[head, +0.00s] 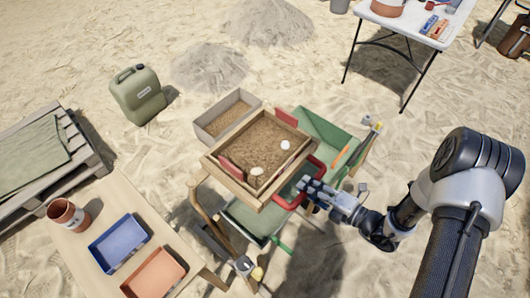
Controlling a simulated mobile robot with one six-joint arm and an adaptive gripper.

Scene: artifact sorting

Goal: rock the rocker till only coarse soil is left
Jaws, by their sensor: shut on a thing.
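The rocker's wooden sieve box (214,157) stands in the middle of the head view, on a wooden frame with upright legs. Brown soil (262,150) covers its floor, and two whitish lumps (257,171) show on the soil. I cannot tell how coarse the soil is. A red handle (291,203) sticks out at the box's near right side. My gripper (309,191) is shut on this red handle, with my arm reaching in from the right. The fingers partly hide the handle.
A grey tray of soil (201,128) sits behind the box, and a green bin (318,127) at its right. A table with a blue tray (118,243) and orange tray (154,274) is at lower left. A green canister (138,96) stands on open sand.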

